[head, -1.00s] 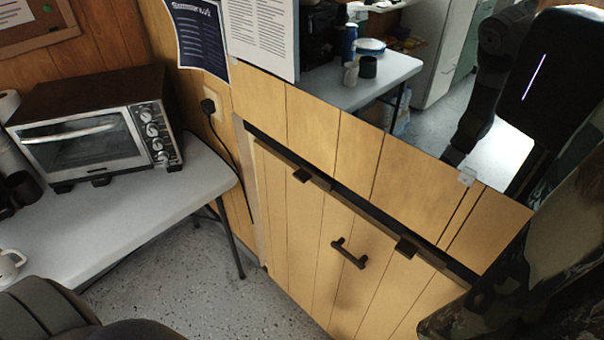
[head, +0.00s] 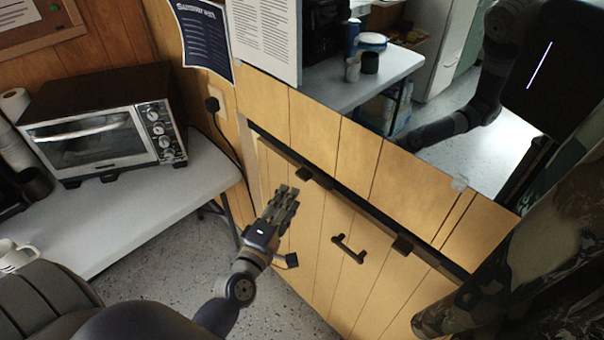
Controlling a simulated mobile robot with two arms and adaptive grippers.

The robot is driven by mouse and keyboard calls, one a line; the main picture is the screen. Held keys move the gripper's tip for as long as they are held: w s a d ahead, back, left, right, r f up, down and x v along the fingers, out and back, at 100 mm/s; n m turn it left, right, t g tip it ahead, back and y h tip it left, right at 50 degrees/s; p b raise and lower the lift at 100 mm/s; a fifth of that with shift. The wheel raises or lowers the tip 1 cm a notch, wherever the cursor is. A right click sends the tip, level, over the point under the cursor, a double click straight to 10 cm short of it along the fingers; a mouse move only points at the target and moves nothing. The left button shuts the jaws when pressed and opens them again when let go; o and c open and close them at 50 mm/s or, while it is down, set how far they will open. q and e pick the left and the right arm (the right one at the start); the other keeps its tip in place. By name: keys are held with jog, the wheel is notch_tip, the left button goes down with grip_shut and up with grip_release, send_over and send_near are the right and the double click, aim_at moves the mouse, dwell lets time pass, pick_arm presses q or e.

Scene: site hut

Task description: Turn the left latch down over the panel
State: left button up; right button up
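The light wooden panel (head: 322,224) has a dark bar-shaped handle (head: 348,249) at its middle. A dark rail runs along its top edge. The left latch (head: 304,173) is a small dark block at the rail, with a thin brown bar seeming to run right along the rail. The right latch (head: 403,244) looks similar, farther right. My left gripper (head: 290,191) is just below and left of the left latch, fingers pointing up toward it. A small gap seems to separate them; contact cannot be judged. Its fingers lie close together, and their opening is unclear. My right gripper is not seen.
A table (head: 110,228) with a toaster oven (head: 105,125) stands at left. A mirror above the panel reflects a table, cups and my body. A camouflage-patterned thing (head: 500,265) fills the lower right. Speckled floor (head: 165,268) is free between table and panel.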

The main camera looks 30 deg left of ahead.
aim_at(301, 178)
pick_arm(q)
jog(key=w, duration=0.5)
jog(key=w+p, duration=0.1)
jog(key=w, duration=0.3)
jog(key=shift+w+a, duration=0.2)
jog(key=shift+w, duration=0.15)
grip_shut()
